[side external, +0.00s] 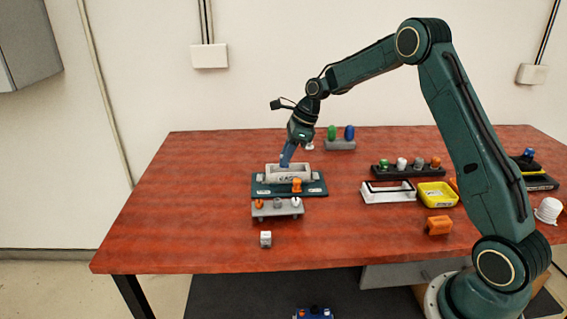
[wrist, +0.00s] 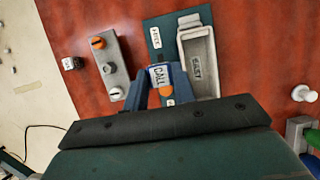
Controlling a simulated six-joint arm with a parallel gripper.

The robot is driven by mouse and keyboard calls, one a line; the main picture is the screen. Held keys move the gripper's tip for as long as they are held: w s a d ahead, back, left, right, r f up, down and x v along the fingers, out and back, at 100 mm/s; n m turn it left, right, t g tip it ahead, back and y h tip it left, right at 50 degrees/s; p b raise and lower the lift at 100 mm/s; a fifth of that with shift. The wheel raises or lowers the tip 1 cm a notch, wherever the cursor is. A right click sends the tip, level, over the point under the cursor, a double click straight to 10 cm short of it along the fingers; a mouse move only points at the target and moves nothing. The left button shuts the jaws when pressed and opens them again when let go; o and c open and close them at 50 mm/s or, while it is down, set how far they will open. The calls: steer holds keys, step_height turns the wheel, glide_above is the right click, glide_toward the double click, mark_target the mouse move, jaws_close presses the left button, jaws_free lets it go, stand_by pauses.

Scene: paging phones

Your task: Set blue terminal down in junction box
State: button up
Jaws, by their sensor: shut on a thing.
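My gripper (side external: 291,146) is shut on the blue terminal (side external: 286,158), which hangs tilted just over the left part of the grey junction box (side external: 304,173). In the wrist view the terminal (wrist: 158,77) shows a pale face lettered CALL between the blue fingers; its outline is hard to separate from them. The box (wrist: 197,72) lies to its right there, long, open-topped and labelled. The terminal's lower end is near the box rim in the side view; I cannot tell whether they touch. The box stands on a dark teal board (side external: 262,190).
An orange piece (side external: 297,185) stands in front of the box. A grey stand (side external: 275,212) with three knobs and a small white cube (side external: 265,239) are nearer the front. Behind is a rack (side external: 340,145) with green and blue pieces. Trays, including a yellow one (side external: 437,194), lie right.

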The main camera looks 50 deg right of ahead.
steer(key=w+d+f, duration=0.1)
steer(key=w+d, duration=0.2)
steer(key=d, duration=0.2)
steer(key=shift+w+d, duration=0.15)
steer(key=shift+d, duration=0.1)
steer(key=shift+f, duration=0.25)
steer(key=shift+f, duration=1.15)
steer(key=shift+f, duration=0.95)
stand_by(0.7)
steer(key=shift+r, duration=0.15)
stand_by(0.5)
steer(key=o, duration=1.1)
steer(key=shift+r, duration=0.2)
steer(key=shift+r, duration=2.3)
